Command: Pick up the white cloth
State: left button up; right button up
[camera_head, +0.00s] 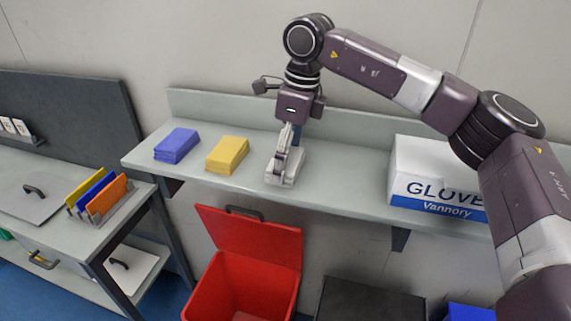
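The white cloth (290,179) lies on the grey wall shelf (340,188), to the right of a yellow cloth stack (227,155) and a blue cloth stack (177,146). My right gripper (283,163) points down at the white cloth, with its fingertips at or just over it. The fingers hide part of the cloth. I cannot tell whether they are open or closed on it. My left gripper is not in view.
A white and blue glove box (436,178) stands on the shelf to the right. Below is an open red bin (243,285) with its lid raised. A side bench (130,222) at left carries a rack of coloured folders (97,194). The shelf between cloth and box is clear.

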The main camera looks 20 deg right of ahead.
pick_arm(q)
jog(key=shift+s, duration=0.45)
pick_arm(e)
jog(key=c, duration=0.3)
jog(key=shift+r, duration=0.15)
jog(key=shift+c, duration=0.2)
jog(key=shift+r, duration=0.6)
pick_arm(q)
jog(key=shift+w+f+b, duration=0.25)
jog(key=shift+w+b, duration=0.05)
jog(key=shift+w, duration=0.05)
pick_arm(e)
notch_tip(320, 180, up, 19)
jog(key=shift+f, duration=0.15)
